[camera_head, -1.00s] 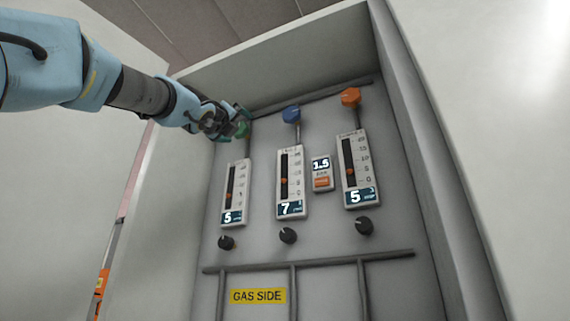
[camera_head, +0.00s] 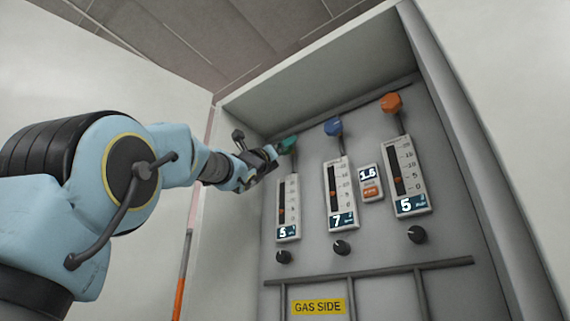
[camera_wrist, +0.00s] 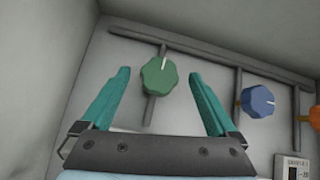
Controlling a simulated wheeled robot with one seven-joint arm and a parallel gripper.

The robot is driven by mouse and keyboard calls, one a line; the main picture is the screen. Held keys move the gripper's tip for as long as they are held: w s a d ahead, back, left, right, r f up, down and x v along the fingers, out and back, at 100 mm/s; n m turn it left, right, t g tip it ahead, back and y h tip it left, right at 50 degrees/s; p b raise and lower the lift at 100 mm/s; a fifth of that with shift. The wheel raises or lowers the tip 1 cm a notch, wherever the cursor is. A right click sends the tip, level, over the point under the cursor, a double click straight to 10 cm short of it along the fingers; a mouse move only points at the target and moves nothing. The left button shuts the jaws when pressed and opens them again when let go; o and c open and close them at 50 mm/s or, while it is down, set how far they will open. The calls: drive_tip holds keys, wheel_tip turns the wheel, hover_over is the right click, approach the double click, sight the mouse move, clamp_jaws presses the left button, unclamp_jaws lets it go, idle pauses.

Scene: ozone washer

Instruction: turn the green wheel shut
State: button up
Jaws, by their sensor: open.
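The green wheel (camera_wrist: 159,77) is a scalloped knob with a white mark, on a vertical pipe at the upper left of the panel. In the wrist view it lies between and beyond the fingertips of my open gripper (camera_wrist: 160,74), with a gap on both sides. In the head view my gripper (camera_head: 279,149) is at the panel's upper left, and the green wheel is mostly hidden by it or hard to tell from its teal fingers. I cannot tell how far the wheel stands beyond the fingertips.
A blue wheel (camera_head: 333,127) and an orange wheel (camera_head: 390,102) sit to the right on the same panel. Below are flow gauges (camera_head: 341,190), black knobs (camera_head: 341,247) and a small display (camera_head: 370,183). The cabinet's side wall (camera_head: 228,200) is close on the left.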

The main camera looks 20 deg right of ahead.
drive_tip(key=shift+p+x, duration=0.75)
drive_tip(key=shift+x, duration=0.65)
drive_tip(key=shift+c, duration=0.3)
drive_tip(key=c, duration=1.3)
drive_tip(key=shift+f, duration=0.1)
